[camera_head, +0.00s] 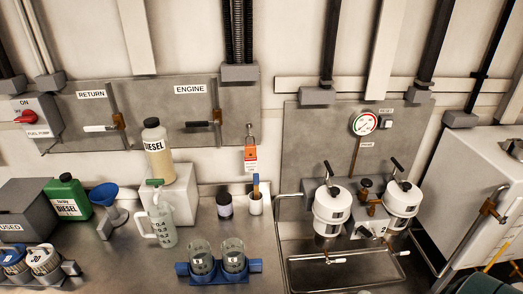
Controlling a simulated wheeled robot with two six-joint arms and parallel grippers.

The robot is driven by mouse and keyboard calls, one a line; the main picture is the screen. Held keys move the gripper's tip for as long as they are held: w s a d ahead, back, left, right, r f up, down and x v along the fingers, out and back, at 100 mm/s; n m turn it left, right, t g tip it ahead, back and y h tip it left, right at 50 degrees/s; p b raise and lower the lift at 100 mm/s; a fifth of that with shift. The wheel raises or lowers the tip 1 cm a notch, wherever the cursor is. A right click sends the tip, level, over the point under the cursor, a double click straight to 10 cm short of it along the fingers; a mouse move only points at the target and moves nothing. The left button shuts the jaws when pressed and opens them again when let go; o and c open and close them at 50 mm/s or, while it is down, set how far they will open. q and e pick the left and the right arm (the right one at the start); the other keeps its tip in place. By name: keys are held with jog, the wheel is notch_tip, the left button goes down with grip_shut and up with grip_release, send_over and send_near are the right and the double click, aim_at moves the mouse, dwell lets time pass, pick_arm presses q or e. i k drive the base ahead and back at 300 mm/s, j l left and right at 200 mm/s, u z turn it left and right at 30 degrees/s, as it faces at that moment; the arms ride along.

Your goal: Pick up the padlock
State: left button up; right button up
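A small padlock (250,140) appears to hang from a hook on the right edge of the grey wall panel, above the counter. A red-orange and white tag (250,158) hangs with it. The padlock is very small here, and I cannot tell clearly where its body ends and the tag begins. Neither of my grippers shows in the head view.
Below the tag stand a dark jar (224,206) and a white cup (256,204) with a brush-like handle. A diesel bottle (157,150) stands on a white block to the left. A blue rack (218,277) holds two glass jars in front. White filter canisters (331,211) stand right.

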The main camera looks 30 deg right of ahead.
aim_at(251, 156)
jog(key=l+z, duration=0.2)
jog(key=z, duration=0.25)
jog(key=l+z, duration=0.25)
jog(key=z, duration=0.2)
jog(key=l+z, duration=0.25)
jog(key=z, duration=0.25)
